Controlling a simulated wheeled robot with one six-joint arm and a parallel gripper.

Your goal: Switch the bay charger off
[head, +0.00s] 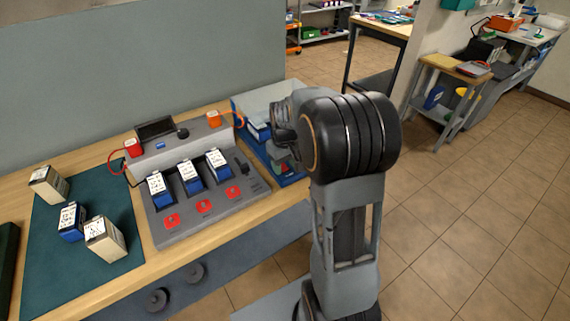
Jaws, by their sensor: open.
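The bay charger (212,206) is a grey console on the wooden bench at left centre. Three blue-and-white batteries stand in its bays: left (160,190), middle (191,178) and right (217,166). The raised back has a dark screen (156,128) and a black knob (183,133). My arm stands right of the charger; my gripper's fingers cannot be made out.
Loose batteries (71,221) and boxes (104,239) lie on a green mat (112,199) at left. Blue trays (290,180) stand right of the charger, partly behind my arm. Red (133,147) and orange (214,118) plugs with cables flank the console. Tiled floor at right is open.

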